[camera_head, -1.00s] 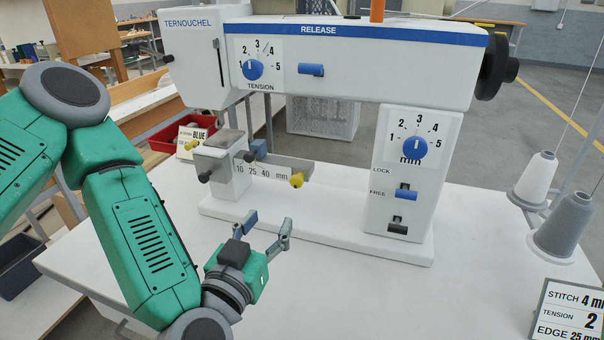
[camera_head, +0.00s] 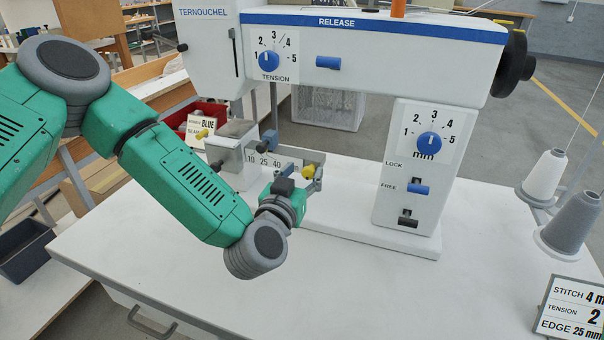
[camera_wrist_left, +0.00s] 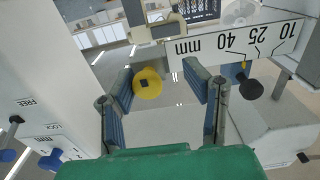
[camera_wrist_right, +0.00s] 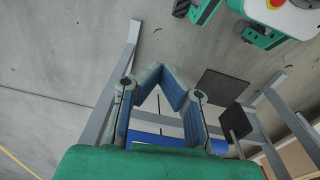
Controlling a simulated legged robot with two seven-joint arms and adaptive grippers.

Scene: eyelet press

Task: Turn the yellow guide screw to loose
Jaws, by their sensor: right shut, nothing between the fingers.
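The yellow guide screw (camera_head: 308,171) sits at the right end of the scale bar (camera_head: 270,155) on the machine, marked 10, 25, 40 mm. My left gripper (camera_head: 312,182) is at this end of the bar. In the left wrist view the yellow screw (camera_wrist_left: 148,83) shows a dark square centre and lies between the open fingers of my left gripper (camera_wrist_left: 160,80), nearer the left finger. I cannot tell whether the finger touches it. My right gripper (camera_wrist_right: 161,72) is shut and empty, away from the machine over the floor.
A black knob (camera_wrist_left: 250,88) with a small yellow pointer is beside the scale. The machine's pillar (camera_head: 408,175) with blue lever stands to the right. A red bin (camera_head: 190,113) is behind at left. Thread cones (camera_head: 570,225) and a sign (camera_head: 572,308) stand at right. The front tabletop is clear.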

